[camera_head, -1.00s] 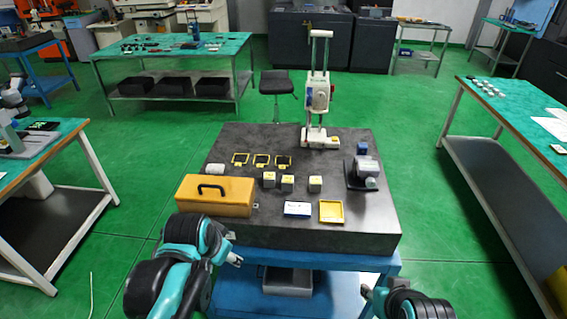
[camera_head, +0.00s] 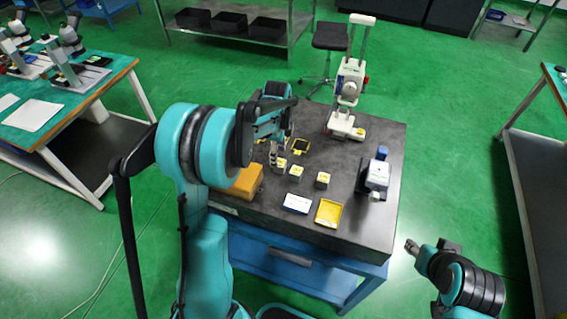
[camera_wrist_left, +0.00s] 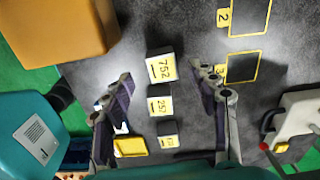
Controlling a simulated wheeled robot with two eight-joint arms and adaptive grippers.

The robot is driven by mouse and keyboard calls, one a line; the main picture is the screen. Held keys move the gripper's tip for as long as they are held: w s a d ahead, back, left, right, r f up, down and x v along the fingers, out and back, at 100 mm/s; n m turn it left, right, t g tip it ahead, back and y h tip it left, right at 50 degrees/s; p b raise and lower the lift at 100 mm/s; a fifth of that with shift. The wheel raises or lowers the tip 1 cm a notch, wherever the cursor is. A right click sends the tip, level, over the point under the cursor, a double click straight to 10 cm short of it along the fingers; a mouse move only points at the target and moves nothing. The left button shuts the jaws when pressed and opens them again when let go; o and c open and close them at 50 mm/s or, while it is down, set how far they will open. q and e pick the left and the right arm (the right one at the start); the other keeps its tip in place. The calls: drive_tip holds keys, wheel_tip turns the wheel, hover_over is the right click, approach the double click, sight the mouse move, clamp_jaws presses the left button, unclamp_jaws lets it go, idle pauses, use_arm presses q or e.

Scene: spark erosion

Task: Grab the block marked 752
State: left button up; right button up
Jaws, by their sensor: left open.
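The block marked 752 (camera_wrist_left: 160,67) is a small grey cube with a yellow-and-white label on top, upright on the dark stone table. In the head view it appears to be the leftmost block (camera_head: 281,165) of a row of three. My left gripper (camera_wrist_left: 162,77) is open and empty, its two fingers spread to either side of this block in the wrist view, with gaps on both sides. In the head view the left gripper (camera_head: 277,152) hangs over the left end of the row. My right gripper (camera_head: 411,247) is off the table's right side; its jaw opening is unclear.
The block marked 257 (camera_wrist_left: 160,105) and a third block (camera_wrist_left: 168,135) stand in line beside it. An orange box (camera_head: 240,185) lies left. A yellow tray (camera_head: 328,213), a white-blue case (camera_head: 297,203), a clamp-like device (camera_head: 376,177) and a tall white instrument (camera_head: 346,90) stand around.

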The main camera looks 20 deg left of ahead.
sight(280, 162)
use_arm(q)
drive_tip(key=f, duration=0.3)
drive_tip(key=f+b, duration=0.1)
drive_tip(key=f, duration=0.1)
drive_tip(key=shift+w+d+f, duration=0.15)
drive_tip(key=shift+d+f, duration=0.1)
clamp_jaws()
